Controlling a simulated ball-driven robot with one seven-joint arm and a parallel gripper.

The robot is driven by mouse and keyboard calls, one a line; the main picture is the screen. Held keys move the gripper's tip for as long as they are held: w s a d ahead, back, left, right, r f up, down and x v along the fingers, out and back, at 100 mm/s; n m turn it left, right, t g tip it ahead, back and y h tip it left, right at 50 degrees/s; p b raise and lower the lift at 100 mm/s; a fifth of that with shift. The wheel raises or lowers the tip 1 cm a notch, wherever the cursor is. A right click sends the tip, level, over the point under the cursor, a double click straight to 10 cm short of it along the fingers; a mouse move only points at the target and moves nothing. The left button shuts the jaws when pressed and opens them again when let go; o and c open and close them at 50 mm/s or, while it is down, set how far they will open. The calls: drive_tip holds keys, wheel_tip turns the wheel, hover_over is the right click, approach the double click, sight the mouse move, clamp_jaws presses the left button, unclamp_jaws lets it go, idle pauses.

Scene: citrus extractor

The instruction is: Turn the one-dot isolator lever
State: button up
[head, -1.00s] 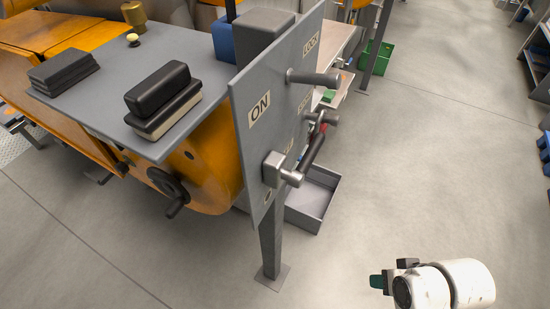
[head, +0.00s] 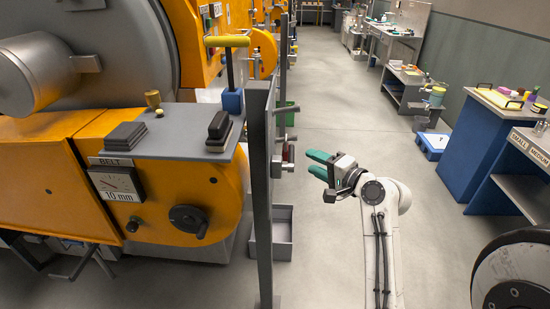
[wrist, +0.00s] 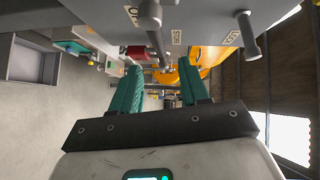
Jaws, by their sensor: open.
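The isolator panel (head: 260,190) is a grey upright plate seen nearly edge-on in the head view. Metal levers (head: 285,137) stick out from its right side. In the wrist view the panel's face spans the top, with one grey lever (wrist: 151,22) at top centre and another lever (wrist: 247,36) to its right. I cannot make out a one-dot mark, so I cannot tell which lever carries it. My gripper (head: 312,164), with teal fingers, is open and empty to the right of the panel, apart from the levers. Its fingers also show in the wrist view (wrist: 160,68).
A grey open bin (head: 282,240) stands on the floor beside the panel. The orange machine (head: 165,190) with a black handwheel (head: 188,221) is left of the panel.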

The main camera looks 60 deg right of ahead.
sight(291, 152)
drive_tip(key=p+x, duration=0.1)
drive_tip(key=x, duration=0.8)
drive_tip(key=shift+w+d+f, duration=0.1)
drive_tip(key=shift+w, duration=0.3)
drive_tip(key=shift+c, duration=0.2)
clamp_jaws()
